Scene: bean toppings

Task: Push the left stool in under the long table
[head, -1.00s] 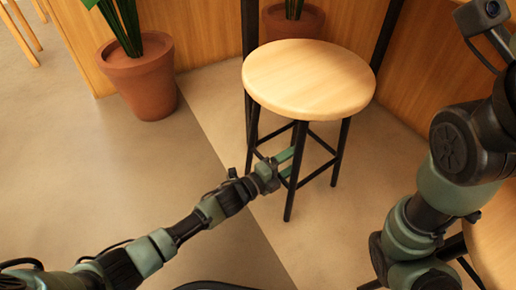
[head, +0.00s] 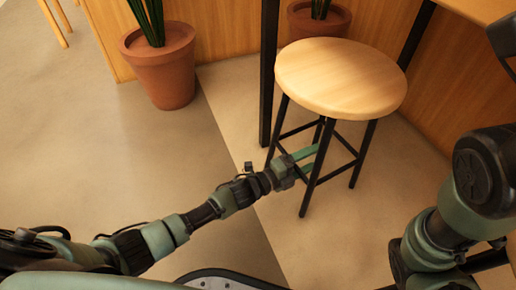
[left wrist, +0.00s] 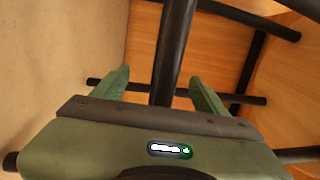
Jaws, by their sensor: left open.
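The left stool (head: 340,75) has a round light wood seat and black legs, and stands upright in the head view. A corner of the long table (head: 478,8) shows at the top right, with a black table leg (head: 268,75) just left of the stool. My left gripper (head: 312,160) is low among the stool's legs, below the seat. In the left wrist view its green fingers (left wrist: 162,88) are open, one on each side of a black stool leg (left wrist: 174,45). I cannot tell whether they touch it. My right arm shows at the right, but its gripper is outside the frame.
A potted plant (head: 160,65) stands on the floor at the left, and another pot (head: 318,20) is behind the stool. A wooden panel (head: 215,30) runs along the back. The floor (head: 130,175) left of the stool is clear.

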